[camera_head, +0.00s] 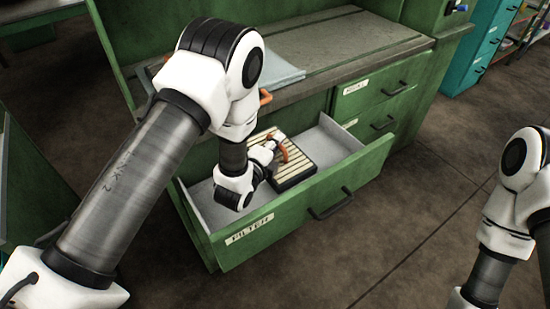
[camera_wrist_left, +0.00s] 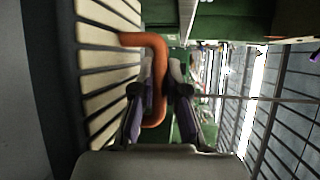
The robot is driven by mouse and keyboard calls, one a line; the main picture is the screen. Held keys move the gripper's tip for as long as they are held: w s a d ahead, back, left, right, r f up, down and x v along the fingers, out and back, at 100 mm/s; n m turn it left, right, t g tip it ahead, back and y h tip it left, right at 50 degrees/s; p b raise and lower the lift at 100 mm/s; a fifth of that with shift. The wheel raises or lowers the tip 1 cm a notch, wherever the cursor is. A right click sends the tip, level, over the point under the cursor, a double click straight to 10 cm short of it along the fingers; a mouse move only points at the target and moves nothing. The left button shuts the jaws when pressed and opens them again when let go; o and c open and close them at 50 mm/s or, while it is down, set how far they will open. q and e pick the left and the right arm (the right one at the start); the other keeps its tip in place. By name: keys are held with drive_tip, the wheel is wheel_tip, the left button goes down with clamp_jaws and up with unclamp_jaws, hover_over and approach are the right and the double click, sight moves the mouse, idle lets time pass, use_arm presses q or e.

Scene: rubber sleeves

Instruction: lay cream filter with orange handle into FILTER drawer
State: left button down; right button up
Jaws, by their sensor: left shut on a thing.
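The cream filter (camera_head: 300,172) with dark edges and cream slats is inside the outline of the open FILTER drawer (camera_head: 300,215), towards its middle. I cannot tell whether it rests on the drawer floor. Its orange handle (camera_head: 283,150) faces up. My left gripper (camera_head: 268,152) is shut on this handle. In the left wrist view, the fingers of my left gripper (camera_wrist_left: 160,85) close around the bent orange handle (camera_wrist_left: 152,42), beside the cream slats (camera_wrist_left: 108,60). My right arm shows at the right edge in the head view, but its gripper is out of frame.
The green drawer front carries a FILTER label (camera_head: 250,229) and a dark pull (camera_head: 331,204). Shut labelled drawers (camera_head: 375,85) are to the right. A pale blue sheet (camera_head: 272,70) lies on the bench top (camera_head: 340,45). An orange bent piece (camera_head: 265,97) shows at the bench edge. The floor in front is clear.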

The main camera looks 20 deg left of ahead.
sight(277, 155)
use_arm(q)
drive_tip(key=f+b, duration=0.1)
drive_tip(key=f, duration=0.1)
drive_tip(key=w+f+b, duration=0.1)
drive_tip(key=f+b, duration=0.1)
drive_tip(key=f, duration=0.1)
drive_tip(key=shift+w+a+f, duration=0.1)
drive_tip(key=shift+w+f, duration=0.05)
drive_tip(key=shift+f, duration=0.05)
drive_tip(key=shift+f+b, duration=0.3)
drive_tip(key=shift+f, duration=0.4)
drive_tip(key=shift+f+b, duration=0.3)
use_arm(e)
drive_tip(key=f, duration=0.2)
drive_tip(key=w+f, duration=0.1)
drive_tip(key=f, duration=0.1)
drive_tip(key=shift+w+f, duration=0.1)
drive_tip(key=shift+f, duration=0.15)
use_arm(q)
drive_tip(key=shift+r, duration=0.15)
drive_tip(key=shift+f+b, duration=0.45)
drive_tip(key=shift+f, duration=0.2)
use_arm(e)
drive_tip(key=shift+f, duration=0.45)
use_arm(q)
drive_tip(key=c, duration=1.1)
unclamp_jaws()
